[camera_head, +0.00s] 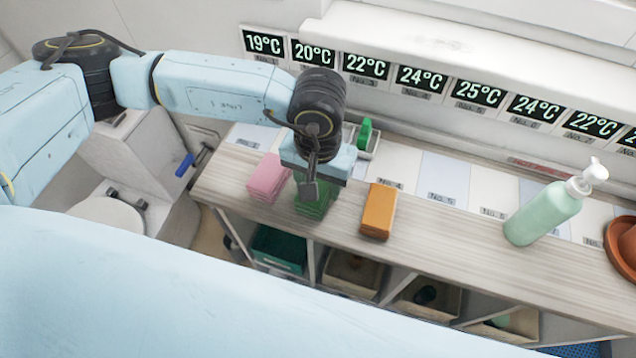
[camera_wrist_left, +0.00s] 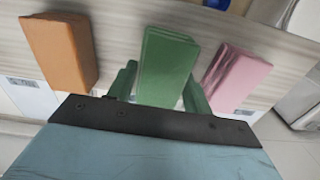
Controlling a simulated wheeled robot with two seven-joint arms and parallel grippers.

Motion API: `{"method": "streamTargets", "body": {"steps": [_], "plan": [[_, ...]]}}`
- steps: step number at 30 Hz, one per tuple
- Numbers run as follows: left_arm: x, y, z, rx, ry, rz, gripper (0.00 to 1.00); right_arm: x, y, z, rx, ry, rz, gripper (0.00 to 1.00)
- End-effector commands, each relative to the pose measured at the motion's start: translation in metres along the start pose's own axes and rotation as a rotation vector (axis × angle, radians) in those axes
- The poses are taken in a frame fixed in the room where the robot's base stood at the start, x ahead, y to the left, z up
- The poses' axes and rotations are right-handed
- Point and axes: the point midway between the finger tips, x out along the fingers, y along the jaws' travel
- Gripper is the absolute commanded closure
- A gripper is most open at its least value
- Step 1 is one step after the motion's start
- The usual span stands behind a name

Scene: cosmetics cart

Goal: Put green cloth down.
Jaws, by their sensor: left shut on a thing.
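The green cloth (camera_head: 313,207) is a folded block on the wooden counter, between a pink cloth (camera_head: 269,178) and an orange cloth (camera_head: 378,211). My left gripper (camera_head: 310,187) reaches down over it and partly hides it in the head view. In the left wrist view the green cloth (camera_wrist_left: 166,66) lies between the two fingers, and my left gripper (camera_wrist_left: 163,85) is shut on it. Whether the cloth touches the counter is hard to tell. My right gripper is not in view.
The counter (camera_head: 335,230) has free room right of the orange cloth. A white tray (camera_head: 371,151) with a green item stands behind my gripper. A pump bottle (camera_head: 543,213) and a brown dish (camera_head: 620,247) stand at the right. Temperature displays (camera_head: 420,79) line the back. Bins (camera_head: 278,251) sit below.

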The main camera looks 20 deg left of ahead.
Motion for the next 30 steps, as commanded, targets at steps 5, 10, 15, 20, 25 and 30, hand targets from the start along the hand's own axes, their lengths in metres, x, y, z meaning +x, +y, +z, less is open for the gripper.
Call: {"method": "streamTargets", "body": {"steps": [5, 10, 15, 20, 25, 30], "plan": [[0.012, 0.000, 0.000, 0.000, 0.001, 0.001, 0.68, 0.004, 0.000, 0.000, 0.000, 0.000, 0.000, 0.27], [0.012, 0.000, 0.000, 0.000, 0.000, 0.001, 0.42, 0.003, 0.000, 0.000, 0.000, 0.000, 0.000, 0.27], [0.012, 0.000, 0.000, 0.000, 0.000, 0.001, 0.28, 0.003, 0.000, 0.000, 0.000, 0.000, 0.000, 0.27], [0.011, 0.000, 0.000, 0.000, 0.001, 0.001, 0.28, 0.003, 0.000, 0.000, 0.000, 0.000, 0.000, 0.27], [0.013, 0.000, 0.000, -0.001, -0.001, -0.001, 0.28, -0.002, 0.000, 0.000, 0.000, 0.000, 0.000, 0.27], [-0.012, 0.000, -0.001, 0.002, 0.006, 0.002, 0.28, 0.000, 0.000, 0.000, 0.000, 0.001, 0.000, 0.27]]}}
